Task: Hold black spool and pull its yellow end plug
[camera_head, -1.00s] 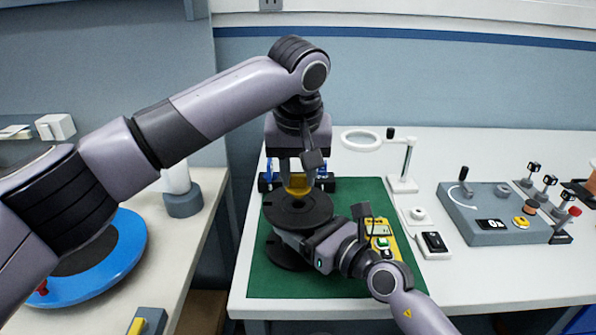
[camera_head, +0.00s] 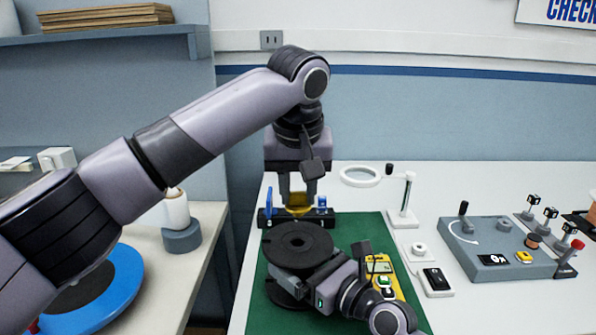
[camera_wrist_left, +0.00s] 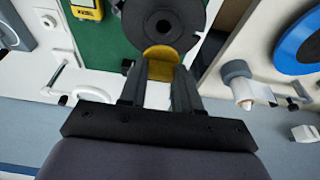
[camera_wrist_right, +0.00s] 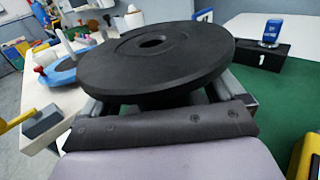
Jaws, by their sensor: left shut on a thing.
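The black spool (camera_head: 297,244) stands upright on the green mat, its round top flange facing up with a dark centre hole. The yellow end plug (camera_head: 299,203) is clear of the hole, apart from the spool and behind it in the head view. My left gripper (camera_head: 298,195) points down, shut on the plug; the plug (camera_wrist_left: 160,66) shows between its fingers in the left wrist view. My right gripper (camera_head: 300,280) reaches in from the right at the spool's middle. In the right wrist view its fingers (camera_wrist_right: 160,97) pass spread under the flange, which hides their contact with the hub.
A black stand with blue parts (camera_head: 265,217) is behind the plug. A yellow meter (camera_head: 382,272) lies right of the spool, near my right wrist. A magnifier (camera_head: 361,176) and a grey control box (camera_head: 490,245) stand farther right.

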